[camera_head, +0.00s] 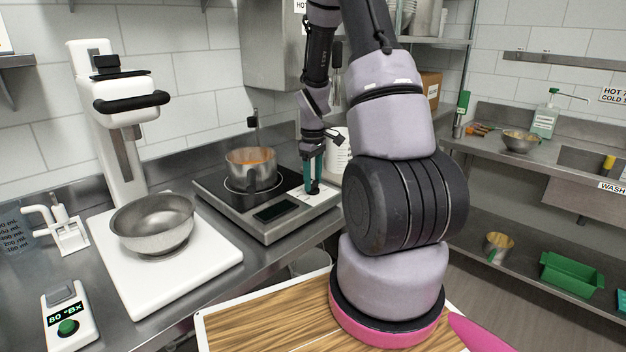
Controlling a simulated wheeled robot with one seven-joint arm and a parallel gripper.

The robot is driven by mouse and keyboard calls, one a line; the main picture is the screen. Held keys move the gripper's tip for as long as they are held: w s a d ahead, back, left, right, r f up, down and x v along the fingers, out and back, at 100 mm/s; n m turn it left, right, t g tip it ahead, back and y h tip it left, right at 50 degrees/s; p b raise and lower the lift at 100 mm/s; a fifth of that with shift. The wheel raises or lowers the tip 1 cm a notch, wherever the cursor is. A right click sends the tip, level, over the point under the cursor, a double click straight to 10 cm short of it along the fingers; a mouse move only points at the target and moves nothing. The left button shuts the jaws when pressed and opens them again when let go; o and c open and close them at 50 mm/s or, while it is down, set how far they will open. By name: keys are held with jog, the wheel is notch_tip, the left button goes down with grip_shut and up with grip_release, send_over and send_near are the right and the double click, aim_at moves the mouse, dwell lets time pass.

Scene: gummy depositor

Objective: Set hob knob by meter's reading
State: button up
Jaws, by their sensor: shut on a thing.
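The hob (283,226) is a grey box with a black glass top and a dark front display, too dim to read. A steel pot (252,174) with orange contents stands on its plate. The black hob knob (313,188) is on the pale panel at the hob's right. My gripper (314,183) points down with teal fingers shut around the knob, hiding part of it. Its pointer direction cannot be made out. The meter (69,325), white with a green button, reads "80 °Bx" at the lower left.
A steel bowl (153,222) sits on the white base of a tall stand (107,130) left of the hob. A white tap-like fitting (62,232) and a measuring jug (14,232) are at the far left. A sink counter (560,155) is at the right.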

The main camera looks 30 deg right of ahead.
aim_at(313, 182)
jog(key=m, duration=0.4)
jog(key=shift+m, duration=0.3)
jog(key=m, duration=0.3)
jog(key=shift+m, duration=0.3)
jog(key=m, duration=0.3)
jog(key=shift+m, duration=2)
jog(key=o, duration=1.4)
jog(key=shift+c, duration=0.2)
notch_tip(313, 182, up, 11)
